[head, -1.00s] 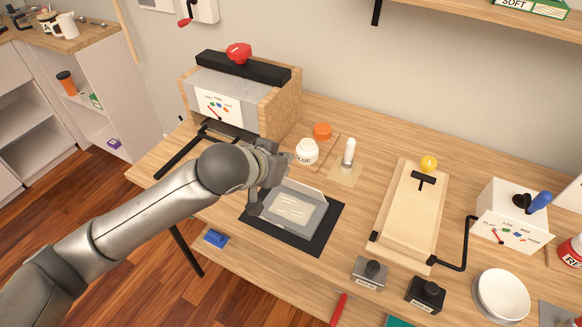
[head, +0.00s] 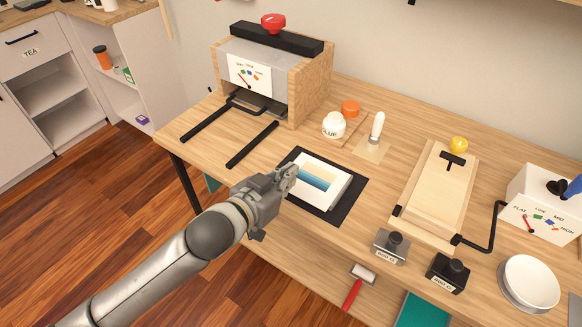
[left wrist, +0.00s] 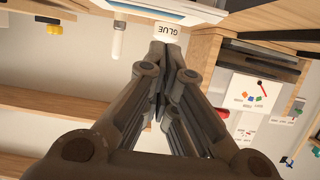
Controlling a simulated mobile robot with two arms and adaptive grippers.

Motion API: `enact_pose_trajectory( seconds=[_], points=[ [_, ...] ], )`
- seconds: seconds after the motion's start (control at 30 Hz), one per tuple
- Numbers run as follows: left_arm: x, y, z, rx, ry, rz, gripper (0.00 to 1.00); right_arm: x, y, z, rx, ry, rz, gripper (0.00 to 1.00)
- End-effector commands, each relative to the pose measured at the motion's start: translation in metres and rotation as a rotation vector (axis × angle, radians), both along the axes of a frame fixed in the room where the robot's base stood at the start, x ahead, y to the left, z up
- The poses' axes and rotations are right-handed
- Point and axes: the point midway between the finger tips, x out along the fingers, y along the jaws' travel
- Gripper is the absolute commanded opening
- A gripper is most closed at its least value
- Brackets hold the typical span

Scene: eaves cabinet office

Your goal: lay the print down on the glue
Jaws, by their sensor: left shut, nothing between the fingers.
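The print (head: 318,177), a sheet with a blue-to-cream gradient, lies face up over a white board (head: 322,207) on a black mat (head: 345,205). The glue patch is not visible now; the print covers the middle of the board. My left gripper (head: 291,172) is shut and empty, at the left edge of the board, close to the print. Whether it touches is unclear. In the left wrist view its closed fingers (left wrist: 170,50) point toward the glue jar (left wrist: 168,30), and a board edge (left wrist: 180,8) shows at the top. My right gripper is out of view.
Behind stand the glue jar (head: 334,125), an orange lid (head: 350,108) and a white-handled tool (head: 377,128). A press (head: 270,75) with black rails is at back left. A wooden board with a clamp (head: 435,195) and two labelled blocks (head: 390,246) are at right.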

Motion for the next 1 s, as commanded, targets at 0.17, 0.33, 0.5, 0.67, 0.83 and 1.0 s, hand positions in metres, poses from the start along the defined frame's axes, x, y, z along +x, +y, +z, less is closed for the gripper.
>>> enact_pose_trajectory(
  seconds=[0.17,0.33,0.5,0.67,0.83,1.0],
  points=[
    [-0.007,0.004,-0.021,0.0,0.006,0.001,0.0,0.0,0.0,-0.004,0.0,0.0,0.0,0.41],
    [-0.009,0.006,-0.033,0.001,0.005,0.002,0.0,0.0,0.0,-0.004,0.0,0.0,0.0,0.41],
    [-0.011,0.007,-0.041,0.001,0.005,0.001,0.0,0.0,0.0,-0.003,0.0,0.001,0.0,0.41],
    [-0.011,0.007,-0.044,0.002,0.002,0.0,0.0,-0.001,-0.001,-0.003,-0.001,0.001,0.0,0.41],
    [-0.011,0.007,-0.045,0.002,0.002,0.0,0.0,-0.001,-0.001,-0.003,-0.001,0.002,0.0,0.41],
    [-0.011,0.007,-0.045,0.002,0.002,0.0,0.0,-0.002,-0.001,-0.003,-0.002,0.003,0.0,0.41]
  ],
)
